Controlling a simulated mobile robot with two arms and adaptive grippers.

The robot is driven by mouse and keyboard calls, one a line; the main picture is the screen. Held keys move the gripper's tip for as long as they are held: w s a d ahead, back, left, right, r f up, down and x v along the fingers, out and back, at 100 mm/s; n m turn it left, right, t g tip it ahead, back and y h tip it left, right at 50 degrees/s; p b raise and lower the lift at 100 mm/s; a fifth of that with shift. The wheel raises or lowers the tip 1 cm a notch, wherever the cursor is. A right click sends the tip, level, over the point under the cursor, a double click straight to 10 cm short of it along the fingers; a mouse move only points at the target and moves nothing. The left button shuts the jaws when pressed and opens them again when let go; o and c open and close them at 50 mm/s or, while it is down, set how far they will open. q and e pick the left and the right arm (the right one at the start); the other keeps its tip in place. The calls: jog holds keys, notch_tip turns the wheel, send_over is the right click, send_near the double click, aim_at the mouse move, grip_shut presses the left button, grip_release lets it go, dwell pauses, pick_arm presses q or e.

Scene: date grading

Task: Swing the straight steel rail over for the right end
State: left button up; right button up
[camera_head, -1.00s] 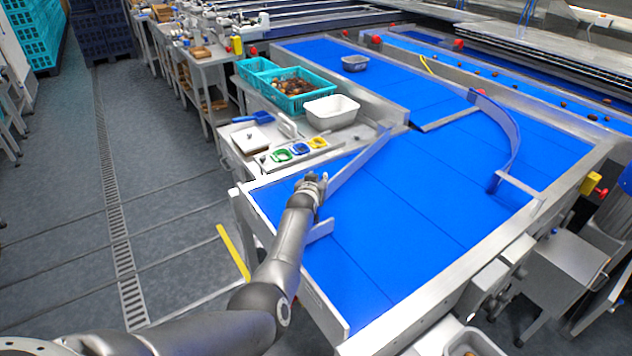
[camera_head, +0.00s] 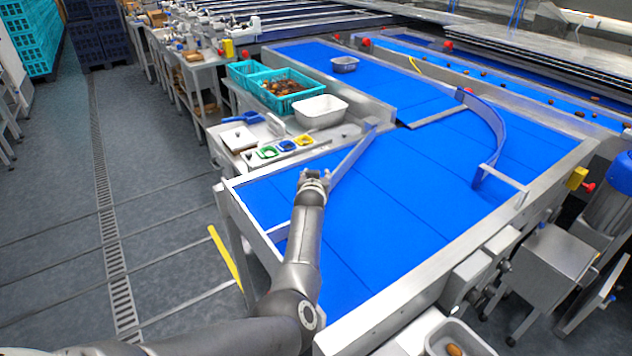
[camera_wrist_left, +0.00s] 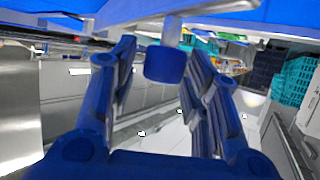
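The straight steel rail (camera_head: 353,153) stands on edge across the blue belt (camera_head: 400,215). Its far end is near the side table's corner, and its near end is by my left gripper (camera_head: 314,178). In the left wrist view a blue knob (camera_wrist_left: 165,64) on a short steel post (camera_wrist_left: 172,30) sits between the fingers of my left gripper (camera_wrist_left: 160,58). The fingers are apart, with narrow gaps seen on both sides of the knob. My right gripper is not in view.
A curved rail (camera_head: 496,125) stands on the belt's right part. The side table at left holds a white tub (camera_head: 321,111), a teal crate (camera_head: 285,90) of dates and small coloured trays (camera_head: 285,146).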

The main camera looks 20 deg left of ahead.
pick_arm(q)
jog(key=shift+s+f, duration=0.1)
jog(key=shift+f, duration=0.15)
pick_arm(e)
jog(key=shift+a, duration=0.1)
pick_arm(q)
jog(key=shift+r, duration=0.1)
notch_tip(320, 180, up, 10)
jog(key=shift+f, duration=0.1)
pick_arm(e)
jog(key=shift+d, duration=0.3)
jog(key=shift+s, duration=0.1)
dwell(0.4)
